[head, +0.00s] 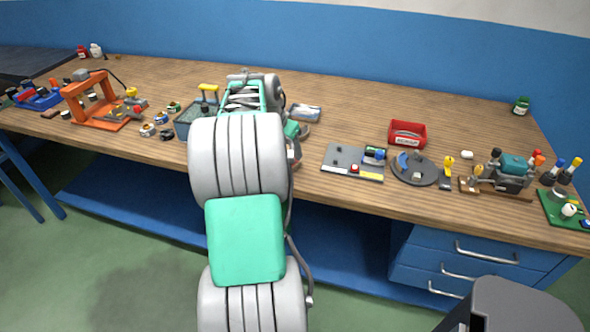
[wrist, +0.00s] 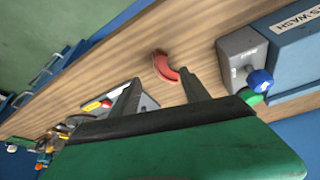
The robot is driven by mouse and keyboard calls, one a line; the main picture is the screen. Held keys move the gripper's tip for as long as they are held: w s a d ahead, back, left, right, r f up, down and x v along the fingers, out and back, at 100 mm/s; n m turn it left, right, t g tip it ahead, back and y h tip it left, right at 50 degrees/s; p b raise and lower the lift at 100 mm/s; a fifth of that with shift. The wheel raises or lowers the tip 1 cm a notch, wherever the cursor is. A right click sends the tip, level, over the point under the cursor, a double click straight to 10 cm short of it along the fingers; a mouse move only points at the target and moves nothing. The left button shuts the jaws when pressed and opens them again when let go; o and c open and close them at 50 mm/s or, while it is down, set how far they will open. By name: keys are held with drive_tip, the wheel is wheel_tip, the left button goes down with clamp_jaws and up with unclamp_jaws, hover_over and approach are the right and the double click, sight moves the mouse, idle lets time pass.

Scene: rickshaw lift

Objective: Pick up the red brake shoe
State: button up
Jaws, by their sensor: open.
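The red brake shoe (wrist: 166,66) is a small curved piece lying on the wooden bench in the wrist view. My gripper (wrist: 158,78) is open, with its two dark fingers spread and the brake shoe showing just beyond and between their tips. Nothing is held between the fingers. In the head view my arm covers most of the gripper's area, and I cannot clearly make out the brake shoe there.
A blue parts wash box (wrist: 290,55) with a grey unit (wrist: 240,50) and blue knob stands right of the fingers. A grey tray (head: 340,168), a round turntable (head: 428,178) and a red bin (head: 407,128) are on the bench's right. Bare wood lies behind them.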

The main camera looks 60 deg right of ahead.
sight(294, 162)
drive_tip(key=p+x, duration=0.1)
drive_tip(key=x, duration=0.6)
drive_tip(key=shift+d+f, duration=0.25)
drive_tip(key=shift+w+a, duration=0.1)
clamp_jaws()
